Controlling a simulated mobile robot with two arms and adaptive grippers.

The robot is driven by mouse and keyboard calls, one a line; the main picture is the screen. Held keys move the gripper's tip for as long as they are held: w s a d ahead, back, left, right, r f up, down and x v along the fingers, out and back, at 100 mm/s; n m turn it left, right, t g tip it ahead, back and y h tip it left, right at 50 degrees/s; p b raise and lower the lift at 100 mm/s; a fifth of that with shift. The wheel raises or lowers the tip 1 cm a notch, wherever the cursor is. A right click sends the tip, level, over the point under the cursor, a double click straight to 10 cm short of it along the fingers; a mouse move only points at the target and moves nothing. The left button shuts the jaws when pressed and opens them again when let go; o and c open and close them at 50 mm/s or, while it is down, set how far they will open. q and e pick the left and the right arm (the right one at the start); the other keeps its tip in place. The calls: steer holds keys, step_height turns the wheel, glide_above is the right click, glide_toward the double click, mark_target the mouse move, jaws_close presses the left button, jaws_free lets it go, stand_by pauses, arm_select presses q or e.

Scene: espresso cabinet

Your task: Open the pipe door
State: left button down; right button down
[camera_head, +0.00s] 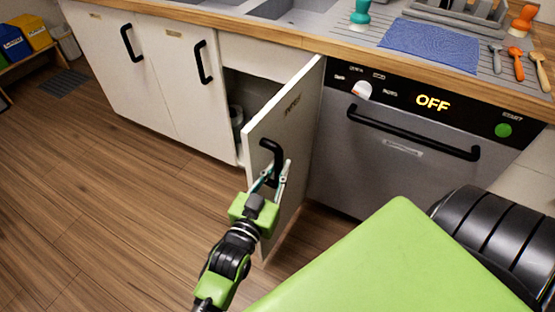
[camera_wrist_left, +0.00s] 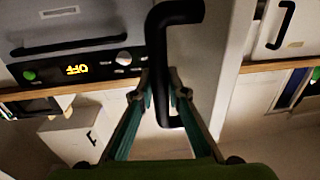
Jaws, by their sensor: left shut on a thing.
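The pipe door (camera_head: 295,118) is a white cabinet door hinged beside the dishwasher. It stands swung well out from the cabinet, with the dark opening (camera_head: 246,97) showing to its left. Its black handle (camera_head: 268,150) is on the outer face. My left gripper (camera_head: 275,178) is shut on this handle, near its lower part in the head view. In the left wrist view the teal fingers sit on both sides of the black handle (camera_wrist_left: 161,60). My right gripper is not in view.
The grey dishwasher (camera_head: 390,160) with an OFF display is right of the door. Two closed white cabinet doors (camera_head: 130,70) are to the left. The counter (camera_head: 350,50) runs above. Wooden floor (camera_head: 110,200) is clear at the left.

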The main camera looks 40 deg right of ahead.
arm_select(q)
steer(key=c, duration=2)
jaws_free()
steer(key=shift+r, duration=0.1)
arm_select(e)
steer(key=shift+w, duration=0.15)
arm_select(q)
steer(key=v, duration=1.2)
steer(key=shift+w, duration=0.1)
